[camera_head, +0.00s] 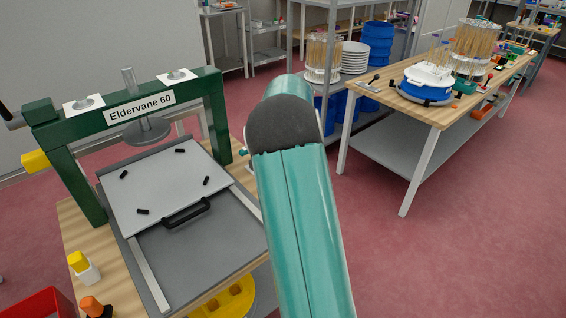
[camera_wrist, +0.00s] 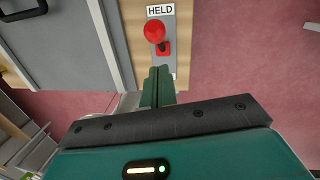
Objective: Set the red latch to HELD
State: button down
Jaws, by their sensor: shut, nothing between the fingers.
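The red latch (camera_wrist: 154,32) shows in the wrist view as a round red knob on a grey plate, at the wooden edge of the press table. A white label reading HELD (camera_wrist: 160,10) is just above the knob in the picture. My gripper (camera_wrist: 158,72) is shut and empty. Its fingertips are just below the latch in the wrist view and overlap the lower end of its plate. I cannot tell whether they touch it. In the head view my teal arm hides the latch and the gripper.
The green press frame (camera_head: 137,105), marked Eldervane 60, stands over a grey tray (camera_head: 165,185) with a black handle (camera_head: 186,212). A yellow-capped bottle (camera_head: 83,268) is at the table's left. A laden wooden bench (camera_head: 440,112) stands to the right. Red floor between is clear.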

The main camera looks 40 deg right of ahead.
notch_tip(320, 180, up, 8)
jog(key=d, duration=0.1)
jog(key=shift+d+r, duration=0.25)
jog(key=shift+w, duration=0.1)
jog(key=s+a+r+n+t, duration=0.1)
jog(key=s+a+r+n, duration=0.25)
jog(key=a+n, duration=0.3)
jog(key=s+a+r+n+t, duration=0.1)
jog(key=s+a+r+n, duration=0.3)
jog(key=a, duration=0.4)
jog(key=s+a+r+n+t, duration=0.1)
jog(key=s+a+r+n, duration=0.15)
jog(key=a+n, duration=0.5)
jog(key=s+a+f+n+t, duration=0.1)
jog(key=s+a+f+n, duration=0.1)
jog(key=s+a+n, duration=0.4)
jog(key=s+a+f+n+t+h, duration=0.1)
jog(key=s+a+f+n, duration=0.2)
jog(key=s+a+n, duration=0.3)
jog(key=shift+s+a+n+h, duration=0.3)
jog(key=shift+s+n, duration=1.3)
jog(key=shift+n, duration=0.4)
